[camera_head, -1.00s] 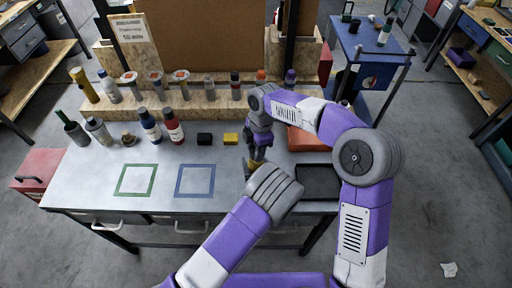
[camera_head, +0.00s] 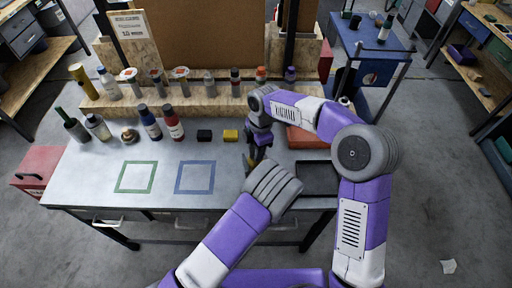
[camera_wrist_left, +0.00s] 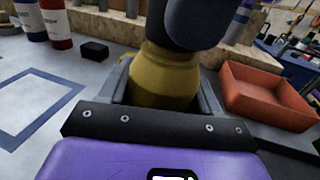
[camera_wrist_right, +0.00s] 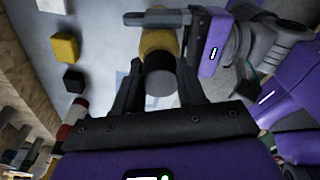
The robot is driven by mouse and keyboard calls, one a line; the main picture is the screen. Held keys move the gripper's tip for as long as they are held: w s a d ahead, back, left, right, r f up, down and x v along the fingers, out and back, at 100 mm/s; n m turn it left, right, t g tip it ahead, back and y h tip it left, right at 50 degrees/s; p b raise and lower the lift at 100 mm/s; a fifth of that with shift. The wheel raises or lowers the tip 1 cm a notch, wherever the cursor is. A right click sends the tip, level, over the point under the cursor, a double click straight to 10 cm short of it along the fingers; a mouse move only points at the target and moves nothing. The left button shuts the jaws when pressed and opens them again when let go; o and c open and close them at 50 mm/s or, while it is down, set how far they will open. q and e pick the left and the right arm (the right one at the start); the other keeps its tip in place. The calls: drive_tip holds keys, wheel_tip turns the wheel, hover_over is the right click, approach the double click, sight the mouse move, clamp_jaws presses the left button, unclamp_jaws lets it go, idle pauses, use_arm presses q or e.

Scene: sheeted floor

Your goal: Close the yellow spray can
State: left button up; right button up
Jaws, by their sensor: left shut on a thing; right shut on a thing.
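The yellow spray can (camera_wrist_left: 165,80) is between the fingers of my left gripper (camera_wrist_left: 165,92), which is shut on it. It also shows in the right wrist view (camera_wrist_right: 158,42), behind a dark cap (camera_wrist_right: 160,78). My right gripper (camera_wrist_right: 158,72) is shut on that cap, one finger on each side. In the left wrist view a dark grey piece (camera_wrist_left: 200,20) sits over the can's shoulder. I cannot tell whether the cap is fully seated. In the head view my right gripper (camera_head: 255,152) is above the workbench, and my left wrist hides most of the can.
A black block (camera_head: 204,135) and a yellow block (camera_head: 231,135) lie on the workbench (camera_head: 110,210). Several bottles stand at the left and on a wooden shelf behind. A red tray (camera_wrist_left: 265,95) and a black tray (camera_head: 318,178) are at the right. The green and blue squares are empty.

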drive_tip(key=shift+f, duration=0.4)
drive_tip(key=o, duration=1.1)
drive_tip(key=shift+r, duration=0.1)
drive_tip(key=r, duration=0.4)
drive_tip(key=d+r, duration=0.1)
drive_tip(key=r, duration=0.6)
drive_tip(key=shift+w+d+r, duration=0.15)
drive_tip(key=shift+w+r, duration=0.15)
drive_tip(key=shift+r, duration=0.05)
use_arm(q)
drive_tip(key=o, duration=1.6)
drive_tip(key=shift+c, duration=0.2)
